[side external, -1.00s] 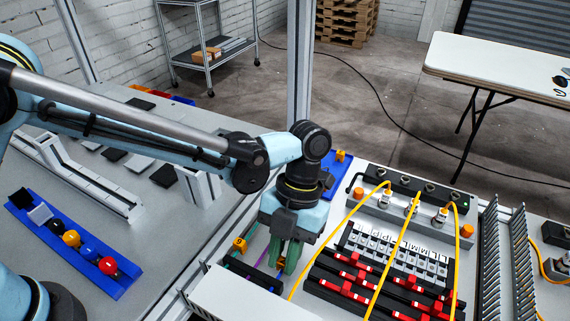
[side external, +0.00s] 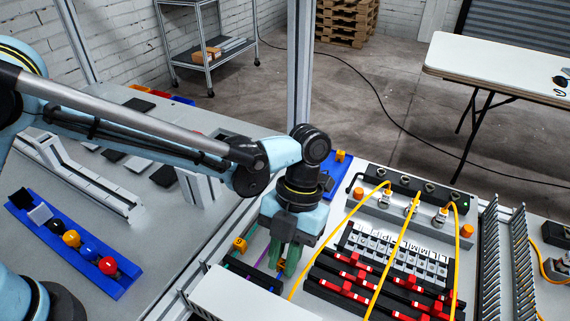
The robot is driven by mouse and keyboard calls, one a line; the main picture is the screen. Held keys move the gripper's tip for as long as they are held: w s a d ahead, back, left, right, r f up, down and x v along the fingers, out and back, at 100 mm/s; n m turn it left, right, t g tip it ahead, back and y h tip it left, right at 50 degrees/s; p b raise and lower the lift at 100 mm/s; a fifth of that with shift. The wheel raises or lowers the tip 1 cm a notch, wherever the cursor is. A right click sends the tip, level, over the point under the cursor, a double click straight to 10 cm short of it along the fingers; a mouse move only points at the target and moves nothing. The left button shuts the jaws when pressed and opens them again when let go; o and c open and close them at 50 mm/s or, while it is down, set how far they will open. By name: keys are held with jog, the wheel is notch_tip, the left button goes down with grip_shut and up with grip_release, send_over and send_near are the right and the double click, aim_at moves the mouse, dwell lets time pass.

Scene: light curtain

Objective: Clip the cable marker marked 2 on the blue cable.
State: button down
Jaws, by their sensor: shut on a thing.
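My gripper (side external: 287,262), with green fingers, points down into the cable area left of the terminal rows. It is shut on a small orange-yellow cable marker, mostly hidden by the fingers. The marking on the held piece cannot be read. A purple cable (side external: 262,259) runs just left of the fingers. Whether the held marker touches a cable cannot be told.
A blue holder (side external: 336,172) with a yellow marker stands behind the gripper. A white cover (side external: 245,292) is in front. Yellow cables (side external: 404,240) arch over black-and-red terminal rows (side external: 350,275) to the right. A blue rack (side external: 75,245) with coloured knobs lies far left.

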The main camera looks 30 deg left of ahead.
dwell(0.3)
jog(key=c, duration=1)
grip_release()
jog(key=shift+o, duration=0.2)
jog(key=shift+r, duration=3.75)
